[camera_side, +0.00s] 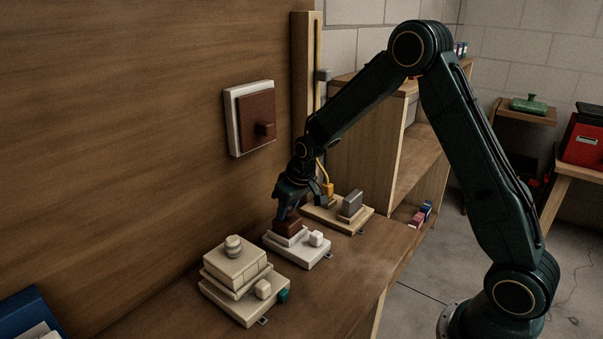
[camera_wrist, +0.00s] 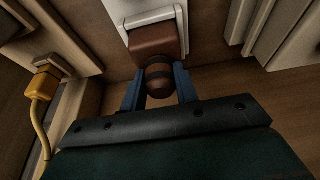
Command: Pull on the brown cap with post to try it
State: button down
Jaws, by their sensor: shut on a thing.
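The brown cap with post (camera_side: 287,227) sits on a white stepped base (camera_side: 313,252) on the wooden bench, in the middle of the row of units. In the wrist view the cap (camera_wrist: 153,40) is a brown block with a rounded, dark-banded post (camera_wrist: 159,76) standing out from it. My gripper (camera_side: 285,208) is directly above the cap in the side view, pointing down. In the wrist view its two blue fingers (camera_wrist: 160,88) are shut on the post, one on each side. The cap appears seated on the base; the contact underneath is hidden.
A cream stacked unit (camera_side: 237,265) stands in front on the bench (camera_side: 330,302). A wooden-based unit with a grey block (camera_side: 351,204) and a yellow plug (camera_side: 327,188) stands behind. A brown panel with a knob (camera_side: 258,122) is on the wooden wall.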

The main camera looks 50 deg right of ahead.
jog(key=shift+w+r, duration=0.15)
jog(key=shift+r, duration=0.05)
jog(key=c, duration=1.3)
grip_release()
jog(key=o, duration=0.3)
jog(key=shift+f, duration=0.1)
jog(key=v, duration=1.4)
